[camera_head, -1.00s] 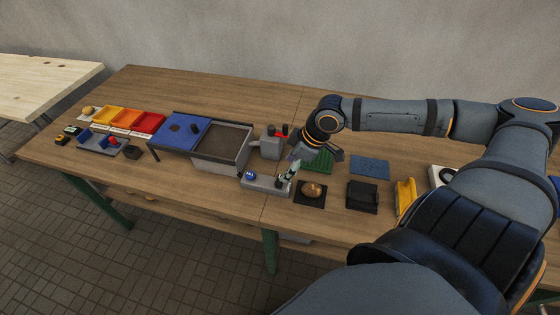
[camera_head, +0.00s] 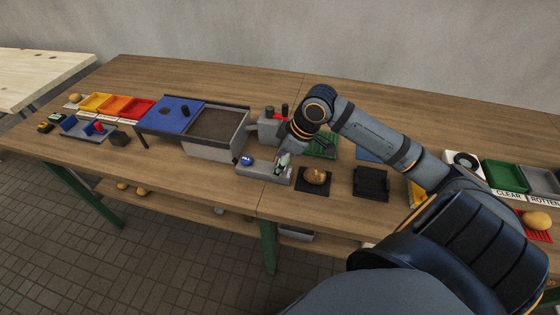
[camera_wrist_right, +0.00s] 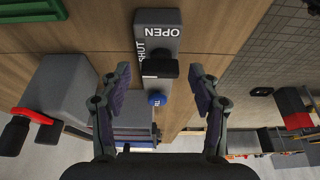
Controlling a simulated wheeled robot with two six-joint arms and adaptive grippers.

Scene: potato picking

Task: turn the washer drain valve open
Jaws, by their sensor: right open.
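The drain valve is a grey block (camera_head: 255,173) on the table in front of the grey washer basin. In the right wrist view, the block (camera_wrist_right: 172,20) carries the words OPEN and SHUT, a black bar handle (camera_wrist_right: 160,68) lying across it and a blue knob (camera_wrist_right: 156,99). The blue knob also shows in the head view (camera_head: 246,160). My right gripper (camera_head: 283,160) is over the right end of the block and hides the handle there. In the wrist view my right gripper (camera_wrist_right: 160,76) is open, one finger on each side of the handle, with gaps. My left gripper is out of view.
The washer basin (camera_head: 243,137) stands left of my gripper. A grey box with a red lever (camera_head: 285,110) stands behind. A potato (camera_head: 316,176) on a dark mat and a black tray (camera_head: 371,184) lie close on the right. Coloured bins (camera_head: 117,106) are far left.

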